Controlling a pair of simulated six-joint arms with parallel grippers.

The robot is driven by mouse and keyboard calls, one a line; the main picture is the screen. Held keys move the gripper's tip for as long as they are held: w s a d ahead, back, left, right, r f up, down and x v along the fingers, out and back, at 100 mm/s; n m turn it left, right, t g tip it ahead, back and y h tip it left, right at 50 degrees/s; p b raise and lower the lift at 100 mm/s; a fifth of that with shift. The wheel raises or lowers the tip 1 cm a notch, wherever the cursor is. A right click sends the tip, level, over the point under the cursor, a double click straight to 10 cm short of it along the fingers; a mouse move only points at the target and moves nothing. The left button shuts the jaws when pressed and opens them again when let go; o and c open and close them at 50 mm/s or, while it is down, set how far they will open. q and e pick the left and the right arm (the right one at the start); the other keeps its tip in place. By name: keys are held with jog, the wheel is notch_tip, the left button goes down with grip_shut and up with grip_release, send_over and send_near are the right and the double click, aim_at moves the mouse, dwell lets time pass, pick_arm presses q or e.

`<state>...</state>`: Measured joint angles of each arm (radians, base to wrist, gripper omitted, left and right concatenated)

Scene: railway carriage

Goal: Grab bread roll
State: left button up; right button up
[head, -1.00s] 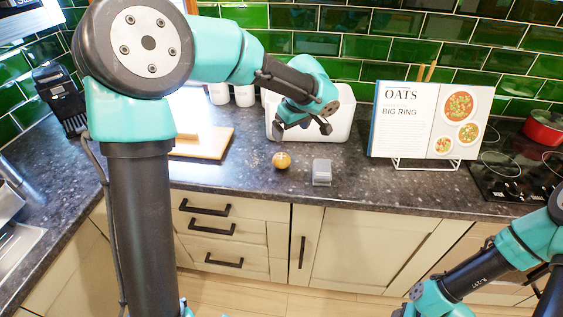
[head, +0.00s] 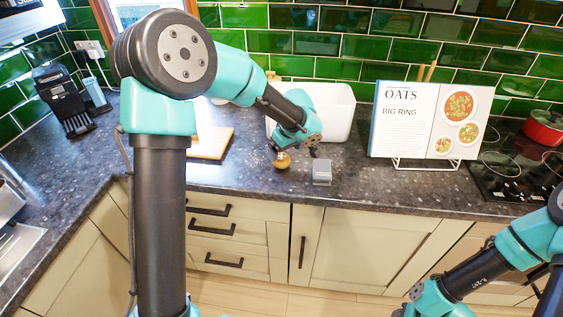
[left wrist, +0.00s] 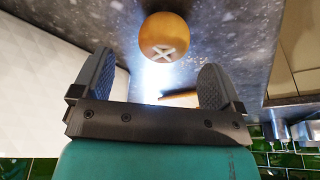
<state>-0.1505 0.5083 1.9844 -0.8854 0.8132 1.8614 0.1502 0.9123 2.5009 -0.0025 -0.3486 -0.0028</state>
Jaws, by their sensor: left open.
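The bread roll (head: 282,163) is a small round golden-brown bun on the dark worktop. In the left wrist view the bread roll (left wrist: 166,38) shows a pale cross on top and lies just beyond the fingertips, roughly midway between them. My left gripper (head: 294,153) is close above and behind the roll in the head view. Its fingers (left wrist: 155,75) are spread apart with nothing between them. My right arm shows at the lower right of the head view, but its gripper is not clearly in view.
A small grey box (head: 321,172) sits right of the roll. A white bin (head: 335,112) stands behind. A cookbook (head: 425,120) on a stand, a hob (head: 505,172) and a red pot (head: 543,128) are at right. A wooden board (head: 211,143) lies left.

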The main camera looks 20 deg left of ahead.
aim_at(282, 156)
pick_arm(q)
jog(key=shift+x, duration=2.6)
jog(key=shift+s, duration=0.15)
jog(key=c, duration=1)
jog(key=shift+r, duration=0.1)
jog(key=shift+r, duration=1.85)
jog(key=s+d, duration=0.2)
jog(key=s, duration=0.3)
jog(key=s+d, duration=0.2)
jog(key=s, duration=0.2)
jog(key=s+d+r, duration=0.1)
jog(key=s+d, duration=0.1)
jog(key=s, duration=0.3)
jog(key=shift+s+d+r, duration=0.1)
jog(key=shift+s+d, duration=0.15)
jog(key=shift+s, duration=0.05)
